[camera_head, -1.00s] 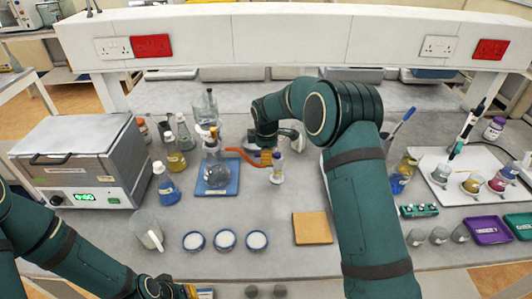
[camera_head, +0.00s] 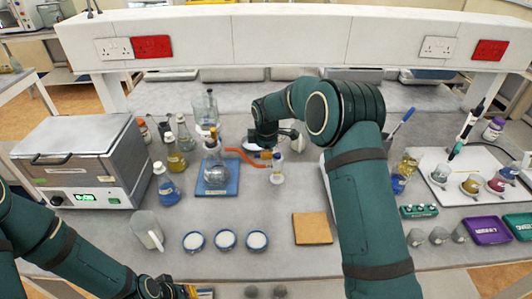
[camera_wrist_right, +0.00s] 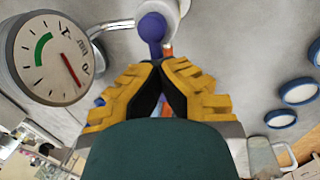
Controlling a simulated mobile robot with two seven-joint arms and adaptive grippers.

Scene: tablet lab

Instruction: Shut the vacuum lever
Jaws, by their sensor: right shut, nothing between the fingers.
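The vacuum lever (camera_wrist_right: 152,27) shows in the right wrist view as a purple-blue handle by a white fitting, just beyond my fingertips. In the head view the small white-and-purple valve post (camera_head: 277,177) stands right of the flask, at the end of a red-orange hose (camera_head: 247,159). My right gripper (camera_wrist_right: 158,66) is shut and empty, its yellow fingertips close to the lever; I cannot tell whether they touch. It also shows in the head view (camera_head: 267,155), beside the post. My left gripper (camera_head: 185,291) is partly visible at the bottom edge; its fingers are unclear.
A round gauge (camera_wrist_right: 55,58) with a red needle sits close left of my right fingers in the wrist view. A flask (camera_head: 215,172) stands on a blue base (camera_head: 231,188). Bottles and an oven (camera_head: 82,160) are left. A brown board (camera_head: 312,228) lies in front.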

